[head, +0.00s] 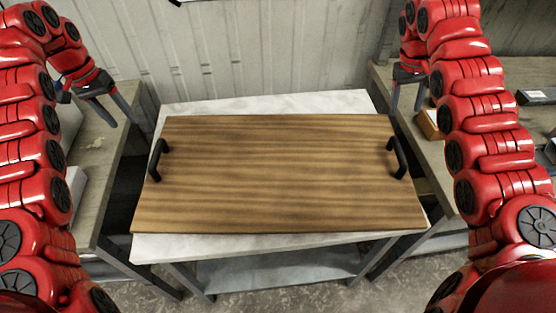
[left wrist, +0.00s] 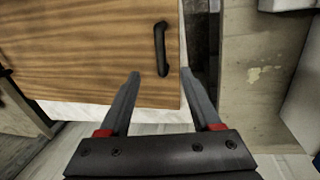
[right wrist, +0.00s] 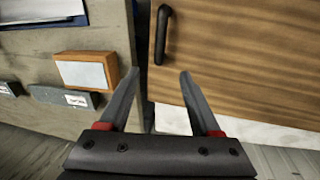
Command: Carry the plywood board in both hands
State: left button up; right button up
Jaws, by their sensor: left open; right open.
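The plywood board (head: 275,175) is a wide brown wood-grain panel lying flat on a white-topped table (head: 270,104). It has a black handle (head: 158,160) at its left end and another black handle (head: 397,158) at its right end. My left gripper (head: 118,118) is open and empty, above and to the left of the left handle; that handle shows beyond its fingers in the left wrist view (left wrist: 160,48). My right gripper (head: 406,106) is open and empty, above the right end of the board; the right handle shows beyond its fingers in the right wrist view (right wrist: 161,34). Neither touches a handle.
Side benches stand left (head: 92,165) and right (head: 425,158) of the table, with narrow gaps between. An orange-brown block (right wrist: 86,70) with a pale face sits on the right bench. A corrugated wall (head: 230,50) is behind. The board's top is clear.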

aim_at(153, 156)
pick_arm(q)
jog(key=d+f, duration=0.1)
jog(key=f, duration=0.4)
jog(key=d+f, duration=0.1)
jog(key=f, duration=0.5)
jog(key=d+f, duration=0.1)
jog(key=f, duration=0.5)
jog(key=shift+s+d, duration=0.1)
jog(key=shift+d, duration=0.1)
pick_arm(e)
jog(key=d+f, duration=0.1)
jog(key=f, duration=0.4)
jog(key=d+f, duration=0.1)
jog(key=f, duration=0.5)
jog(key=d+f, duration=0.1)
jog(key=f, duration=0.5)
jog(key=shift+s+d, duration=0.1)
jog(key=shift+d, duration=0.1)
pick_arm(q)
grip_shut()
pick_arm(e)
grip_shut()
